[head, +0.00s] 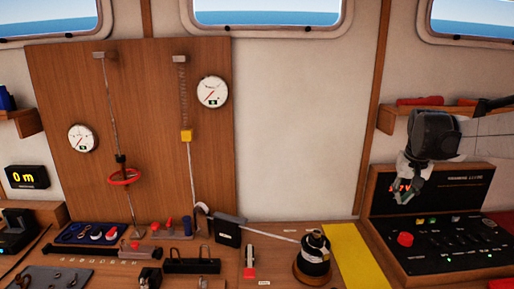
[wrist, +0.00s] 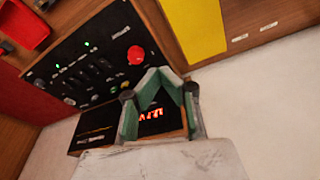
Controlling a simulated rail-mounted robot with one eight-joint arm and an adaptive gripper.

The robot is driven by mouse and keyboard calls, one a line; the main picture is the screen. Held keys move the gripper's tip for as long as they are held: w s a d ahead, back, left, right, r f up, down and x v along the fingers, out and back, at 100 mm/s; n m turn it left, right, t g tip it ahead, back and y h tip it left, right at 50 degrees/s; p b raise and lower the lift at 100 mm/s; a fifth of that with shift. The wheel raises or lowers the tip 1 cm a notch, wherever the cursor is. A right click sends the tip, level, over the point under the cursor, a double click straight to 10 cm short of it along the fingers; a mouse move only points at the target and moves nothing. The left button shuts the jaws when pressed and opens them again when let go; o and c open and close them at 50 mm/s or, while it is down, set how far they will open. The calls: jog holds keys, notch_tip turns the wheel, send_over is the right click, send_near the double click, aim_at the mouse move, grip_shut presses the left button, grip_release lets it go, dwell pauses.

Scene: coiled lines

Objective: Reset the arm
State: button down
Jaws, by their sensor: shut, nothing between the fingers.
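My gripper (head: 404,196) hangs at the right in the head view, in front of the black control console (head: 430,187). It points down and to the left, with nothing in it. In the wrist view its green-lined fingers (wrist: 160,70) meet at their tips in a peak, so it is shut. Through and around the fingers I see the console panel (wrist: 105,45) with its red button (wrist: 136,55) and a lit red display (wrist: 152,122). The gripper is apart from the console, and part of the console's display is hidden behind it in the head view.
A yellow mat (head: 356,255) lies left of the console. A dark winch drum (head: 313,262) with a line stands beside it. A wooden board (head: 140,80) with two gauges and hanging lines is at the left. A shelf (head: 400,112) is close behind my arm. The wall's middle is clear.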

jog(key=s+a+f+n+t+b, duration=0.2)
jog(key=s+a+t, duration=0.1)
jog(key=s+a, duration=1.65)
jog(key=s+a+f+n+t+y, duration=0.1)
jog(key=s+a+f, duration=0.1)
jog(key=s+f, duration=0.3)
jog(key=s+b, duration=0.1)
jog(key=s, duration=0.3)
jog(key=shift+a+t, duration=0.3)
jog(key=shift+a, duration=0.1)
